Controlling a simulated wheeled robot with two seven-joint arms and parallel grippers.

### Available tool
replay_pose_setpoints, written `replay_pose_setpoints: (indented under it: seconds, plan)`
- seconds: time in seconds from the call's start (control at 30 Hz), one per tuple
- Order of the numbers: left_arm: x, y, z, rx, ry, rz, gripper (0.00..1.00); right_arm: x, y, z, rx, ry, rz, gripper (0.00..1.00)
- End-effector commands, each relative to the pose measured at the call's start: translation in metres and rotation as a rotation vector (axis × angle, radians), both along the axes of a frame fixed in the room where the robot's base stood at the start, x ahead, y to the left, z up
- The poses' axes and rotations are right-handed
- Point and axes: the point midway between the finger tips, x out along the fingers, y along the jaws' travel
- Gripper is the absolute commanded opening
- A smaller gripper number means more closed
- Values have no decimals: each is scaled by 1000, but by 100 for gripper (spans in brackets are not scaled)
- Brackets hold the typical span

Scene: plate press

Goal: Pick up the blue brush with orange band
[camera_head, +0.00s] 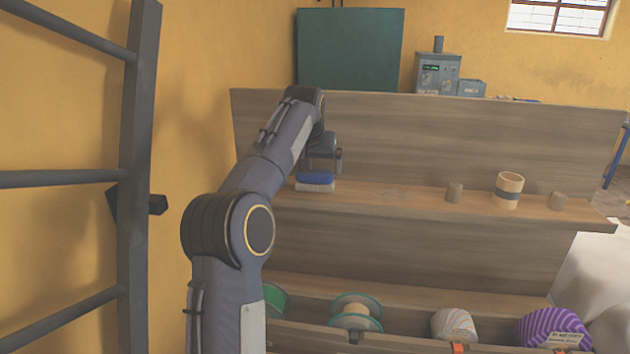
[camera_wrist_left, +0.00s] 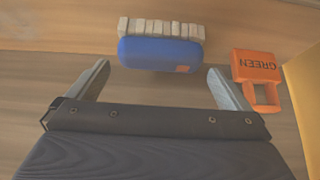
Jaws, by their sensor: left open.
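The blue brush (camera_head: 316,178) lies on the left end of the wooden shelf in the head view, its pale bristles along the lower edge. In the left wrist view the brush (camera_wrist_left: 150,52) is a rounded blue block with a small orange patch at its lower right edge and a row of pale bristle tufts behind it. My left gripper (camera_head: 323,161) is just above and by the brush. In the left wrist view its two fingers (camera_wrist_left: 158,69) are spread wide, one toward each end of the brush, with nothing held. My right gripper is not in view.
An orange tag marked GREEN (camera_wrist_left: 257,66) sits right of the brush, near the right finger. A wooden cup with a dark band (camera_head: 508,190) and small brown pieces (camera_head: 454,192) stand further right on the shelf (camera_head: 400,202). Spools (camera_head: 356,312) fill the lower trough.

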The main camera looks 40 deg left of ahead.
Motion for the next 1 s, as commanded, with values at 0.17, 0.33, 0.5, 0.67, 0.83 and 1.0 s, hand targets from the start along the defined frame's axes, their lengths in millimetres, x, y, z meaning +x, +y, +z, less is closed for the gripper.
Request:
replay_pose_setpoints:
  seconds: [0.17, 0.33, 0.5, 0.67, 0.83, 1.0]
  plan:
    - [10, 5, -22, -3, 4, -1, 100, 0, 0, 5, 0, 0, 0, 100]
    - [20, 11, -41, -2, 2, -1, 100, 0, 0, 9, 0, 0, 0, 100]
    - [22, 12, -46, -1, -1, -1, 100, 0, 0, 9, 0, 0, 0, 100]
    - [22, 12, -46, -1, -1, -1, 96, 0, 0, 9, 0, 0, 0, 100]
    - [22, 12, -46, -1, -1, -1, 74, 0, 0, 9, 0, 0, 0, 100]
    - [22, 12, -45, -1, -2, -1, 67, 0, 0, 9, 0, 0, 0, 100]
